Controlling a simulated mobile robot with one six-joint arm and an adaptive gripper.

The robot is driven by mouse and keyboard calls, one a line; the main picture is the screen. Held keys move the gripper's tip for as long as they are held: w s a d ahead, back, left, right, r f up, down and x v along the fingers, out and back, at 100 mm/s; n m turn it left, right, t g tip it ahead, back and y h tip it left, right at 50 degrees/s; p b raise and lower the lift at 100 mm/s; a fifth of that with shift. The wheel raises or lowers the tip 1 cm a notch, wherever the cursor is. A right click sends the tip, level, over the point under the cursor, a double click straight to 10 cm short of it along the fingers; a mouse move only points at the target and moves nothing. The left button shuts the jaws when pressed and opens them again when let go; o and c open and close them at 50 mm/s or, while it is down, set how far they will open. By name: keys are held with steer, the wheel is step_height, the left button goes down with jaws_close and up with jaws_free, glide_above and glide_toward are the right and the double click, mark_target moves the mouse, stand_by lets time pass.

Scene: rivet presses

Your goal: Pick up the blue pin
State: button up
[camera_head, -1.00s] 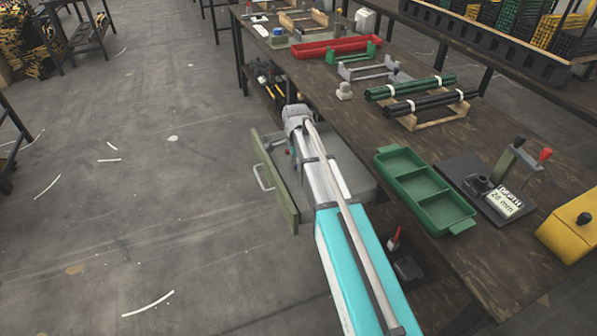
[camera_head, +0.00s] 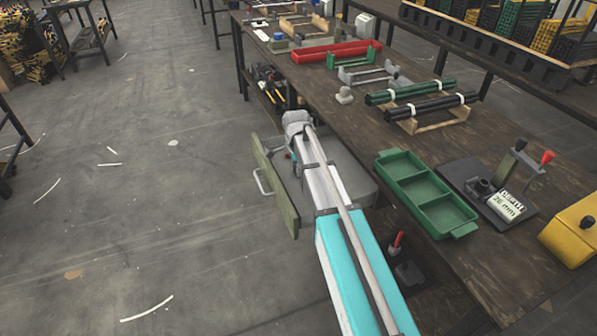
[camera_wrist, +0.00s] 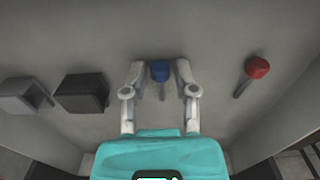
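The blue pin (camera_wrist: 160,70) lies in the drawer in the wrist view, its blue head toward the top and a thin dark shank below it. My gripper (camera_wrist: 160,68) is open, with one finger on each side of the blue head. A gap shows between the head and each finger, narrower on the right. Whether the fingers are down at the pin's height I cannot tell. In the head view my arm covers the gripper and the blue pin. The open drawer (camera_head: 277,190) sticks out from under the workbench.
A red-headed pin (camera_wrist: 256,68) lies to the right in the drawer. A dark block (camera_wrist: 82,92) and a grey block (camera_wrist: 22,95) lie to the left. Drawer walls enclose the space. The workbench (camera_head: 480,260) above holds a green tray (camera_head: 381,160) and a press (camera_head: 490,190).

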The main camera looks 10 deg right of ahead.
steer(key=c, duration=0.3)
steer(key=shift+r, duration=0.15)
step_height(320, 180, up, 3)
steer(key=p, duration=0.3)
steer(key=s+a+r+p, duration=0.2)
steer(key=s+r+p, duration=0.1)
steer(key=s+a+r+p, duration=0.5)
steer(key=s+r+p, duration=0.1)
steer(key=s, duration=0.1)
steer(key=shift+s+a+r, duration=0.1)
steer(key=shift+a, duration=0.05)
steer(key=shift+s+a+r+p, duration=0.25)
steer(key=shift+s+a+p, duration=0.25)
steer(key=shift+s, duration=0.1)
stand_by(0.3)
